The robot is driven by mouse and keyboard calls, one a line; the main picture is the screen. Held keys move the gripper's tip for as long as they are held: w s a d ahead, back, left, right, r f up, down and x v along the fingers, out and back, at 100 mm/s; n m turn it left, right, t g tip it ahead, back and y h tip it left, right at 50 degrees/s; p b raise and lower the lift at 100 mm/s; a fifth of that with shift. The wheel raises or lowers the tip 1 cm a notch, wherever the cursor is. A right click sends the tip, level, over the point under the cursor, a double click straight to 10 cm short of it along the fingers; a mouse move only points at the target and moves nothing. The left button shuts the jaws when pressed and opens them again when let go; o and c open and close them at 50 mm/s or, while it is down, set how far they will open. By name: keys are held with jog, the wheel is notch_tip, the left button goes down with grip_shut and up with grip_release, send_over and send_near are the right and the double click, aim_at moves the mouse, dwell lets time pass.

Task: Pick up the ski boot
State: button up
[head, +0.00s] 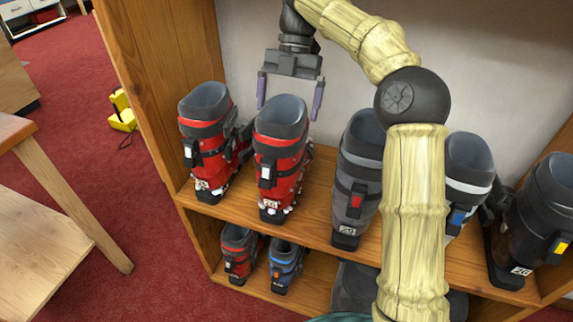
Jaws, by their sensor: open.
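Several ski boots stand upright on a wooden shelf; the picture does not show which one is meant. A red and dark grey boot (281,165) stands left of the middle, with a similar red boot (206,145) to its left. A grey boot (358,175), a grey boot with a white band (466,185) partly behind my arm, and a black boot (538,220) stand to the right. My gripper (289,113) points down, open, around or just behind the top of the middle-left red boot in the picture; I cannot tell its depth. Nothing shows between its fingers.
The wooden shelf (318,210) has an upright side panel (165,65) close on the left. A small red boot (239,255) and a blue boot (284,265) stand on the lower level. A wooden table (40,240) is at left. A yellow object (120,112) lies on the red carpet.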

jog(key=shift+b+x, duration=1.2)
jog(key=shift+x, duration=0.65)
jog(key=shift+r, duration=0.1)
jog(key=shift+c, duration=0.2)
jog(key=shift+a, duration=0.1)
jog(key=c, duration=1.7)
jog(key=shift+o, duration=0.2)
jog(key=shift+r, duration=0.15)
notch_tip(320, 180, up, 10)
jog(key=p, duration=0.7)
send_over(285, 117)
jog(key=s, duration=0.2)
jog(key=shift+s, duration=0.2)
jog(key=shift+a, duration=0.1)
